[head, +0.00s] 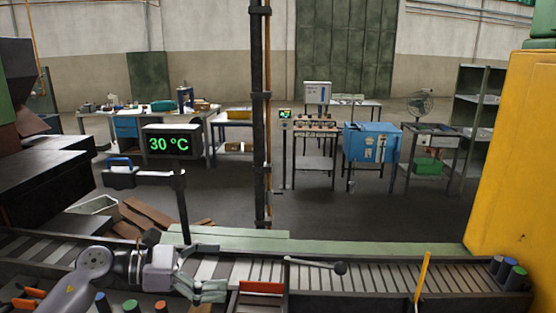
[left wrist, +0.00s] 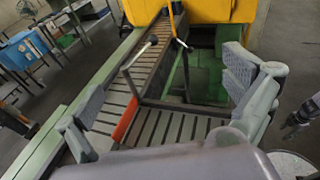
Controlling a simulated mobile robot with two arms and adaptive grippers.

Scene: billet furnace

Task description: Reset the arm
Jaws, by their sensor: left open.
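My left gripper (head: 208,288) is in the lower left of the head view, over the slatted roller conveyor (head: 400,276). The left arm comes in from the lower left corner of the head view. A dark shape at the right edge of the left wrist view looks like my right gripper (left wrist: 298,118), small and partly cut off; its jaws are unclear. The head view does not show the right gripper.
A lever with a black knob (head: 340,268) and an orange-red bar (head: 261,287) are close right of the gripper. A yellow upright (head: 422,276) and a large yellow housing (head: 515,150) stand farther right. A dark post (head: 182,210) rises behind the arm. Open floor lies beyond the conveyor.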

